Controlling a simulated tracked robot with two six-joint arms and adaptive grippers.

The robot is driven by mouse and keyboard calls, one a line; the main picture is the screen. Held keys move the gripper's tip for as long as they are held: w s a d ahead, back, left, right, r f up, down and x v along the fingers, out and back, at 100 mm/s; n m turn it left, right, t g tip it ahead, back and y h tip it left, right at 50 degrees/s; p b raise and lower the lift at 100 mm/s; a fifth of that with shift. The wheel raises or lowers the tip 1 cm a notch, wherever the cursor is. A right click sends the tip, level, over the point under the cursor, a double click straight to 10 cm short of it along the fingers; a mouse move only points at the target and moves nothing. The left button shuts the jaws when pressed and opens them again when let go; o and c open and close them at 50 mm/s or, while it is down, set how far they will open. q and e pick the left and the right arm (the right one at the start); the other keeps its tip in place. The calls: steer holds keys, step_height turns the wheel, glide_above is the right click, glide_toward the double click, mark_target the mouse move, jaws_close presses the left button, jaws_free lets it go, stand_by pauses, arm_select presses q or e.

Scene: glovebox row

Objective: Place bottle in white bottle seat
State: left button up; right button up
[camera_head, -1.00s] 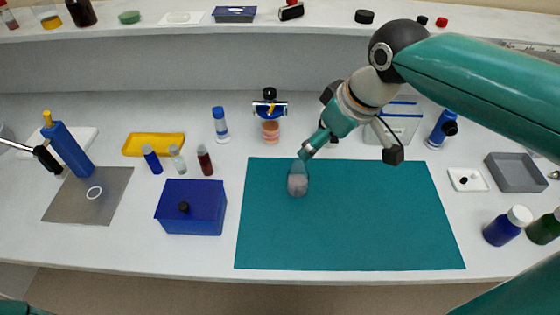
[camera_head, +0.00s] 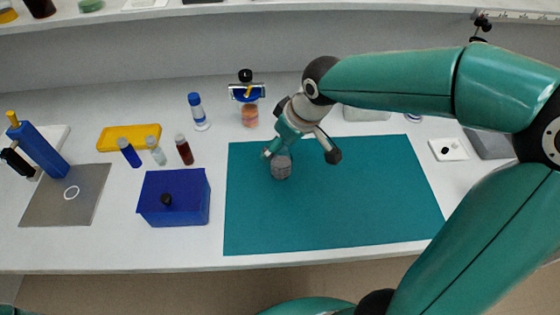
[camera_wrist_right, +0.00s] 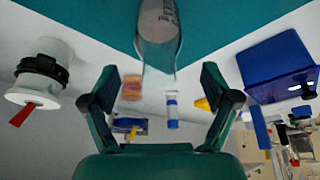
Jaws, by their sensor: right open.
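A small bottle with a grey body (camera_head: 281,169) stands on the teal mat (camera_head: 340,215), near its back left part. In the right wrist view its body (camera_wrist_right: 158,22) and clear narrower end show just beyond the fingertips. My right gripper (camera_head: 301,154) is open and low over the mat at the bottle, its fingers spread; it also shows in the wrist view (camera_wrist_right: 157,74). I cannot tell whether a finger touches the bottle. A small white square piece with a dark dot (camera_head: 455,153), possibly the white bottle seat, lies right of the mat. My left gripper is out of view.
A blue box (camera_head: 180,205) stands left of the mat, with several small vials, a blue-capped bottle (camera_head: 199,113) and a yellow tray (camera_head: 113,138) behind it. A blue clamp stand (camera_head: 247,93) is behind the mat. The mat's front is clear.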

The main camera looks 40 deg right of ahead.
steer(key=x, duration=0.4)
steer(key=shift+f, duration=0.25)
steer(key=shift+c, duration=0.2)
steer(key=c, duration=1.5)
steer(key=shift+o, duration=0.2)
steer(key=shift+r, duration=0.25)
